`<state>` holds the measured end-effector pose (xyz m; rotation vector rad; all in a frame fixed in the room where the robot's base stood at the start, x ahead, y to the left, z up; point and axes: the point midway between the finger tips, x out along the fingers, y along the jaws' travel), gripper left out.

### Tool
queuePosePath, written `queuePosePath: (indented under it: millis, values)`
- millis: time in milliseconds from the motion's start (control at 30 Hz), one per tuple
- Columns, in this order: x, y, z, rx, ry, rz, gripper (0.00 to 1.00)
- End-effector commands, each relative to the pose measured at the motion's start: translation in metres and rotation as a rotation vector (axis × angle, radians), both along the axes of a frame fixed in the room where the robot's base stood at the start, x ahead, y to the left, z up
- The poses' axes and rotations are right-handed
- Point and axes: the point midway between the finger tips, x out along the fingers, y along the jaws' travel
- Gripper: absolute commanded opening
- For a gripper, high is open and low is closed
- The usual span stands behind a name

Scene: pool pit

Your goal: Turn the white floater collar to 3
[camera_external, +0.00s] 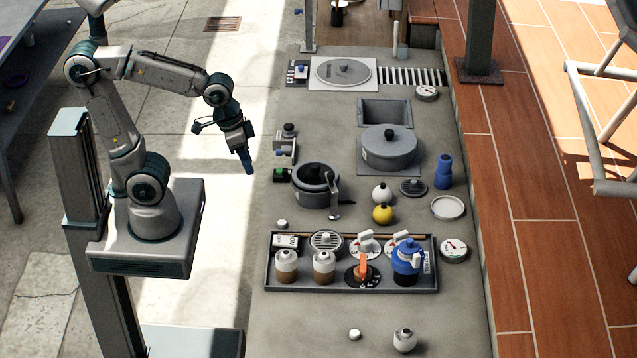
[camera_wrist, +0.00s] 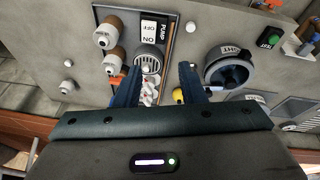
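My gripper (camera_external: 249,168) hangs in the air left of the counter, pointing down and clear of everything. In the wrist view its two dark blue fingers (camera_wrist: 161,68) are apart with nothing held. Two white-topped, brown-bodied containers (camera_external: 286,266) (camera_external: 324,267) stand in the grey tray's front left; they also show in the wrist view (camera_wrist: 107,34) (camera_wrist: 115,61). A blue-topped container (camera_external: 407,258) stands at the tray's right. A small white-topped pot (camera_external: 404,340) stands in front of the tray. I cannot tell which white piece is the floater collar, and no collar numbers are readable.
The grey tray (camera_external: 270,283) also holds a round grille (camera_external: 326,241), white-handled dials (camera_external: 365,243) and an orange handle (camera_external: 363,264). A dark pot (camera_external: 316,184), yellow ball (camera_external: 382,213) and lidded pan (camera_external: 388,149) stand behind.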

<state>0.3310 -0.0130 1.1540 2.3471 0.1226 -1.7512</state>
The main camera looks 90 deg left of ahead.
Motion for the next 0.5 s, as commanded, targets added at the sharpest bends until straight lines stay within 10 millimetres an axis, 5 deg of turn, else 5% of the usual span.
queuePosePath:
  millis: [233,500]
  values:
    - [0.093,-0.026,0.019,-0.228,0.075,0.344,0.36]
    - [0.195,-0.053,0.019,-0.477,0.201,0.712,0.36]
